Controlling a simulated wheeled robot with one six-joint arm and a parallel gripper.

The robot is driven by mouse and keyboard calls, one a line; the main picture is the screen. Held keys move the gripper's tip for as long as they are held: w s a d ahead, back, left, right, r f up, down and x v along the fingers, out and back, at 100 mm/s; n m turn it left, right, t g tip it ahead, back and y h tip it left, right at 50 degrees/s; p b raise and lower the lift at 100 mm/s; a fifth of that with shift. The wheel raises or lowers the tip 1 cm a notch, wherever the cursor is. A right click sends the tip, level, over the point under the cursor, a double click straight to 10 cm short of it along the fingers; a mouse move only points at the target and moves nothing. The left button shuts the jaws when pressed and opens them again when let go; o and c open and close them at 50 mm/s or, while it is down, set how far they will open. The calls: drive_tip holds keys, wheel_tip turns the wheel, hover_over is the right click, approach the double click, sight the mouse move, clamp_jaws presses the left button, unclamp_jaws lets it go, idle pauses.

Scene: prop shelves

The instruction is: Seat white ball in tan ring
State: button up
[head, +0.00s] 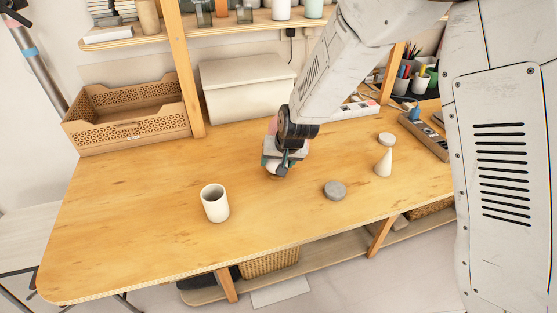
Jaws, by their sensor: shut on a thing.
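My gripper (281,168) is low over the middle of the wooden table, pointing down. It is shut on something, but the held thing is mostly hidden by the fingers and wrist. I cannot clearly make out the white ball; it may be what the fingers hold. A bit of tan shows at the fingertips, and I cannot tell whether it is the tan ring or the tabletop.
A white cup (214,203) stands left of my gripper. A grey disc (335,190), a pale cone (383,163) and a small whitish round piece (387,139) are to the right. A wooden crate (125,118) and white box (245,85) stand behind. The left tabletop is clear.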

drive_tip(key=shift+f, duration=0.25)
drive_tip(key=o, duration=1.1)
drive_tip(key=shift+r, duration=0.1)
drive_tip(key=v, duration=0.7)
drive_tip(key=shift+s+d+r, duration=0.1)
drive_tip(key=shift+d+r, duration=0.05)
drive_tip(key=shift+r, duration=0.15)
